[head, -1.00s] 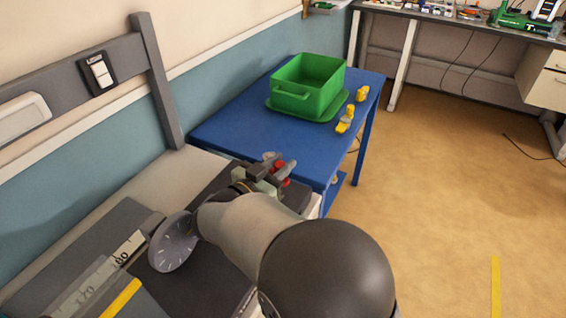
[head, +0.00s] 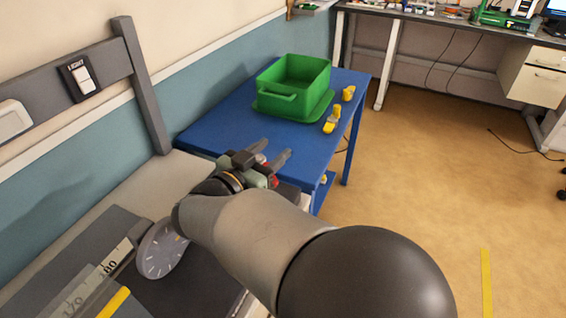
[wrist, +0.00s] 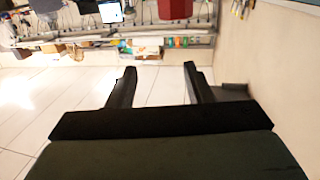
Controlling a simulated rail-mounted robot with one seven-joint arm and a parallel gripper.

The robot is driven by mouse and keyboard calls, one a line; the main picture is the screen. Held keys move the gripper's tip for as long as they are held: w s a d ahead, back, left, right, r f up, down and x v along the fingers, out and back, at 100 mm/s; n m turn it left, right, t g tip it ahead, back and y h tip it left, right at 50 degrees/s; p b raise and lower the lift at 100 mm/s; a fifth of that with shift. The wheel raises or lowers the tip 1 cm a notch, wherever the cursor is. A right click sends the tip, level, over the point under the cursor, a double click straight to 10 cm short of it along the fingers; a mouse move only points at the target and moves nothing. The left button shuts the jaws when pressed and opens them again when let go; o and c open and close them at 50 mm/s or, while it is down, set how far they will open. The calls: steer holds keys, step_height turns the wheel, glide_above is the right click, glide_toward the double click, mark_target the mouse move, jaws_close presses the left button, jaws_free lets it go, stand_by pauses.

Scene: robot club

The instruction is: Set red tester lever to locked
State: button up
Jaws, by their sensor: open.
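A red part (head: 272,181), possibly the tester lever, shows in the head view just beside and behind my gripper (head: 270,154). Most of it is hidden by the gripper and wrist, so its position cannot be told. My gripper is open, with its fingers pointing away toward the blue table. In the wrist view the two fingers of my gripper (wrist: 160,82) stand apart with only pale floor between them. The lever cannot be made out in the wrist view. A grey dial (head: 162,250) with white marks stands on the dark bench top at lower left.
A blue table (head: 215,130) stands beyond the gripper, with a green bin (head: 293,92) and yellow pieces (head: 332,120) on it. A light switch (head: 82,78) is on the grey rail at left. Open floor (head: 420,190) lies to the right.

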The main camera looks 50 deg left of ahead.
steer(key=s+d+r, duration=0.4)
steer(key=d+r, duration=0.3)
steer(key=d, duration=0.4)
steer(key=shift+b, duration=0.3)
steer(key=shift+r, duration=0.1)
